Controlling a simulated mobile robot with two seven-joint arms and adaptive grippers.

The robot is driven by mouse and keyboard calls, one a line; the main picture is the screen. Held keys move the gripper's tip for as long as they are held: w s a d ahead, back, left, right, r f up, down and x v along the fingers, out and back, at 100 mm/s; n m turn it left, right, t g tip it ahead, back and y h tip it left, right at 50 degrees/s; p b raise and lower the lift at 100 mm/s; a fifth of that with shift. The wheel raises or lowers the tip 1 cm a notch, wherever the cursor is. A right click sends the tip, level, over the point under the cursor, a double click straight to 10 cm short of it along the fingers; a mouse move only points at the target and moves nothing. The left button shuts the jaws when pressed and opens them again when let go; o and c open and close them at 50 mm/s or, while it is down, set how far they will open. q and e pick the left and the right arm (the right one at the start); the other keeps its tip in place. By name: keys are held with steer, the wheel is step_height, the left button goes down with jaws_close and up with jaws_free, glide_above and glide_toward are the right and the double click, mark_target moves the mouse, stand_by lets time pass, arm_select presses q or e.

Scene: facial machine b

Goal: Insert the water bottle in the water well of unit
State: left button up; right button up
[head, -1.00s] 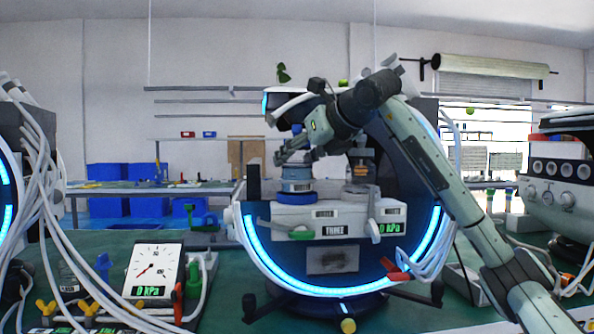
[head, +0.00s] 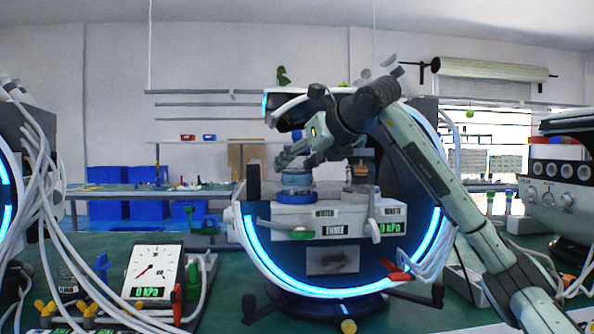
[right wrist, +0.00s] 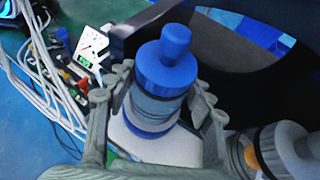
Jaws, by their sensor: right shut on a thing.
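The water bottle (head: 297,184) is a clear-grey cylinder with a blue top, upright at the left of the unit's white top. In the right wrist view its blue cap (right wrist: 166,63) faces me, with a blue ring below it. My right gripper (head: 292,158) comes down over it from above. In the right wrist view the gripper's fingers (right wrist: 163,92) are shut on the bottle from both sides. The unit (head: 320,220) is a white body on a round dark housing with a glowing blue arc. The well's opening and the bottle's bottom are hidden. My left gripper is out of view.
A second vessel (head: 358,190) stands right of the bottle on the unit. A gauge box (head: 153,272) and white tubes (head: 55,215) are at the left. Another machine (head: 557,190) stands at the right.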

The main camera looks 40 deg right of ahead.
steer(key=shift+f, duration=0.35)
stand_by(0.3)
steer(key=o, duration=1.4)
steer(key=v, duration=1.2)
steer(key=shift+a, duration=0.1)
